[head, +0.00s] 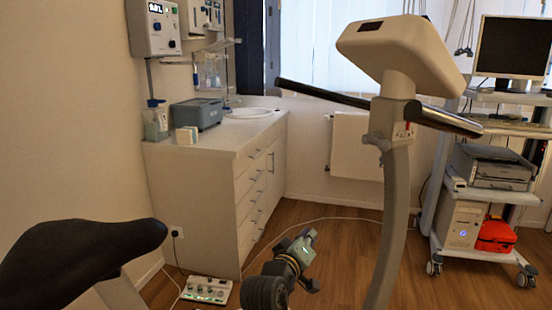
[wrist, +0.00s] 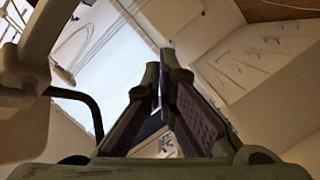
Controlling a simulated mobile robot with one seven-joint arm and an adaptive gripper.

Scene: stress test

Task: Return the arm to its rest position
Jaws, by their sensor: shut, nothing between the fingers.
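My gripper (head: 306,240) shows low in the middle of the head view, at the end of my arm, in front of the floor and left of the exercise bike's column. In the wrist view my gripper (wrist: 160,68) has its two dark fingers drawn together at the tips, with nothing held between them. The arm's dark rounded link (head: 265,293) and a yellowish ring show just below it. The rest of the arm is cut off by the lower picture edge.
The exercise bike's column (head: 396,220) and black saddle (head: 80,250) flank my arm. A white cabinet (head: 215,190) stands behind left. A small control box (head: 207,290) with a cable lies on the floor. A wheeled computer trolley (head: 500,190) stands right. Some wooden floor (head: 330,225) is clear.

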